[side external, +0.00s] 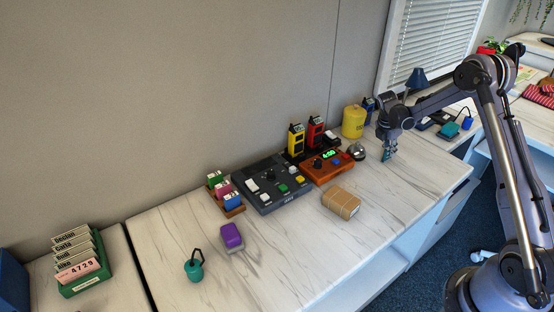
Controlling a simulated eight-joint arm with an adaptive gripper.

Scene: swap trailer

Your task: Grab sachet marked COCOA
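A small wooden rack (234,212) on the white marbled counter holds a green packet (215,177), a pink packet (223,188) and a blue packet (232,200) in a row. They look like sachets with white labels, but the print is too small to read, so I cannot tell which is marked COCOA. My gripper (388,157) points down above the counter's right part, far to the right of the rack. It touches none of the packets. Its fingers are too small and dark to show whether they are apart.
Right of the rack stand a dark control panel (271,184), an orange console (327,167), yellow (296,139) and red (315,131) handsets. A brown parcel (341,202), purple object (231,236) and teal object (194,267) lie in front. The counter's front middle is clear.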

